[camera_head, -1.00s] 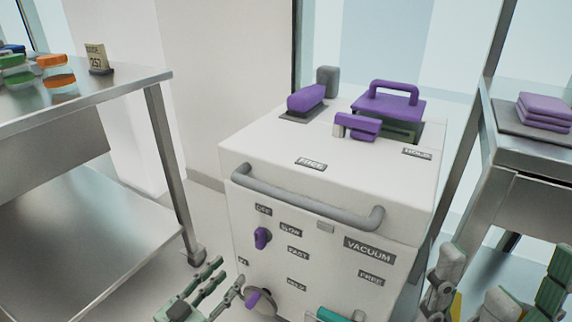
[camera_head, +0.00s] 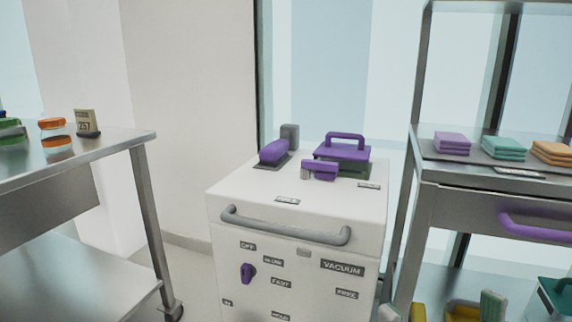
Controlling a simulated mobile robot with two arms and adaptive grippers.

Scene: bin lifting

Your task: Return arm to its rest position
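My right gripper (camera_head: 440,312) shows only at the bottom edge, right of the white machine. My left gripper is out of view. The white machine (camera_head: 290,208) stands in the middle with a grey bar handle (camera_head: 285,231) across its front. A purple knob (camera_head: 247,273) and labels such as VACUUM are on its front face. A purple handled lid piece (camera_head: 343,149) and a purple lever (camera_head: 273,151) are on top.
A steel table (camera_head: 110,150) with jars (camera_head: 54,134) and a 257 tag (camera_head: 87,123) stands left. A steel cart (camera_head: 430,180) at right carries folded cloths (camera_head: 503,148) and has a purple drawer handle (camera_head: 535,227). A teal bin (camera_head: 555,297) sits low right.

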